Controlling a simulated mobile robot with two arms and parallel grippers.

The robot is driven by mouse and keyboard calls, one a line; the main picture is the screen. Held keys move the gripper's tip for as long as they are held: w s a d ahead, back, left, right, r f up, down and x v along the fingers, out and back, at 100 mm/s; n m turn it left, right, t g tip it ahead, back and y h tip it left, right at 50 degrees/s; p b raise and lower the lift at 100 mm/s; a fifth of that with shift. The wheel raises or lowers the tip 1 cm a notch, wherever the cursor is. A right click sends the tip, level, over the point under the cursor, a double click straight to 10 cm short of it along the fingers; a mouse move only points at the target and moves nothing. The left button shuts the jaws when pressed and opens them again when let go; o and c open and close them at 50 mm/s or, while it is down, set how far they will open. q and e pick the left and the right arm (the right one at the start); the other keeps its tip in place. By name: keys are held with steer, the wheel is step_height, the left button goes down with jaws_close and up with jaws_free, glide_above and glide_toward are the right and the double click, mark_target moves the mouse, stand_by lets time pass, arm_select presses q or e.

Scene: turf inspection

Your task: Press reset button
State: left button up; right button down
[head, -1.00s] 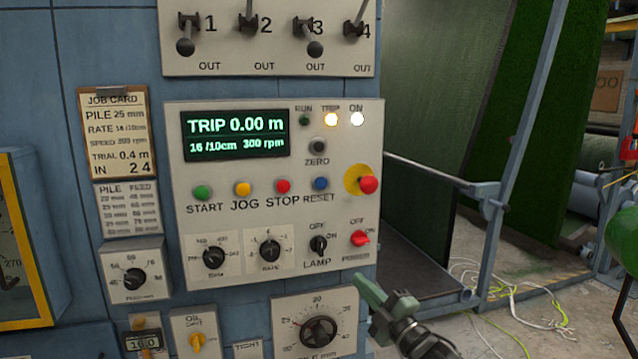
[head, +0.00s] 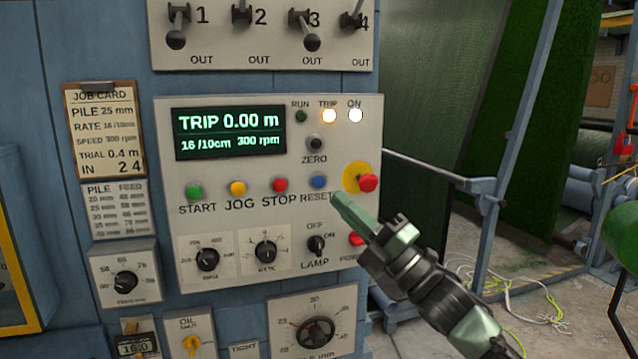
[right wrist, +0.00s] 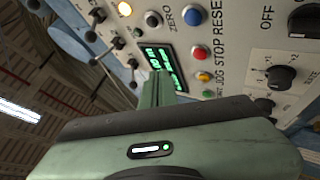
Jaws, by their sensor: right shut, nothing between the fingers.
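The blue RESET button (head: 319,181) sits on the cream control panel (head: 365,125), right of the red STOP button (head: 280,185). It also shows in the right wrist view (right wrist: 192,17). My right gripper (head: 340,200) is shut and empty, its fingertips just below and right of the blue button. Whether they touch the panel I cannot tell. My left gripper is not in view.
The red emergency stop (head: 368,183) on its yellow plate stands out close above and right of my fingertips. Levers (head: 310,40) line the panel above.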

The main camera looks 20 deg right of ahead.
mark_target(318, 182)
steer(key=shift+w+a+p, duration=0.15)
steer(key=shift+w+p, duration=0.35)
steer(key=shift+w, duration=3.9)
steer(key=shift+w, duration=0.1)
steer(key=shift+w, duration=0.35)
steer(key=shift+w, duration=0.5)
steer(key=shift+s, duration=0.2)
steer(key=shift+s+b, duration=0.3)
steer(key=shift+s, duration=0.45)
steer(key=shift+s+f, duration=0.1)
